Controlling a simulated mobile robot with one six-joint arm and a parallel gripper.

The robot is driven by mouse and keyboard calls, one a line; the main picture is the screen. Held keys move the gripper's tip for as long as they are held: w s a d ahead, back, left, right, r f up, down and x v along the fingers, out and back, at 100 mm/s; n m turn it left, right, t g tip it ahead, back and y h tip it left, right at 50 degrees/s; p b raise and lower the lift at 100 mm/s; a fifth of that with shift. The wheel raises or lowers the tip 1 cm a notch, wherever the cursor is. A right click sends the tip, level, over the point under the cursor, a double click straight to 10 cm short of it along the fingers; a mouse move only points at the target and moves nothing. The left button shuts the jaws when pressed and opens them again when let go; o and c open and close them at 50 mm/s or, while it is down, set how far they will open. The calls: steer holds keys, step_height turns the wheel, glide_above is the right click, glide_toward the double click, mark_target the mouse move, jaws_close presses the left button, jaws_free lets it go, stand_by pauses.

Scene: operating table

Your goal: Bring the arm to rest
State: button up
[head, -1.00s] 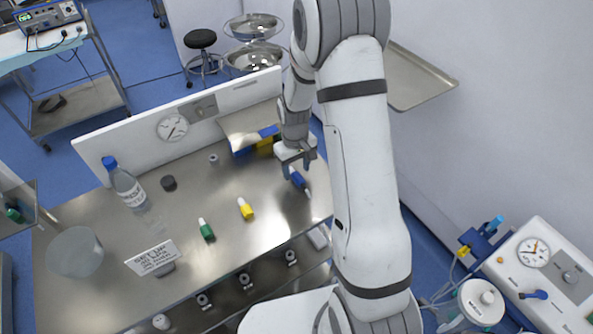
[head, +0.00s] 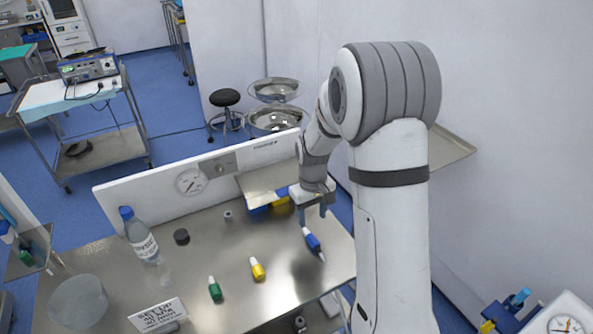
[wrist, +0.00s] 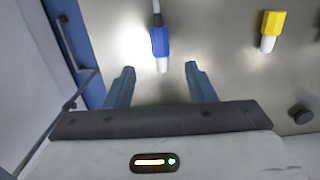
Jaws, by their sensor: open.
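My gripper (head: 313,215) is open and empty above the right end of the steel table (head: 207,268). A blue bottle with a white tip (head: 312,240) lies on the table just below and in front of the fingers. In the wrist view, the open fingers (wrist: 158,88) show with the blue bottle (wrist: 160,42) beyond them, apart from both. The arm reaches over from the right side of the head view.
A tray (head: 452,147) is behind my arm.

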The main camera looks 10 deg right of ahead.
steer(key=s+r+m+t, duration=0.3)
steer(key=s+r+t, duration=0.1)
steer(key=s+r, duration=1.4)
steer(key=s, duration=0.4)
steer(key=shift+s+d+m, duration=0.15)
steer(key=shift+m, duration=0.15)
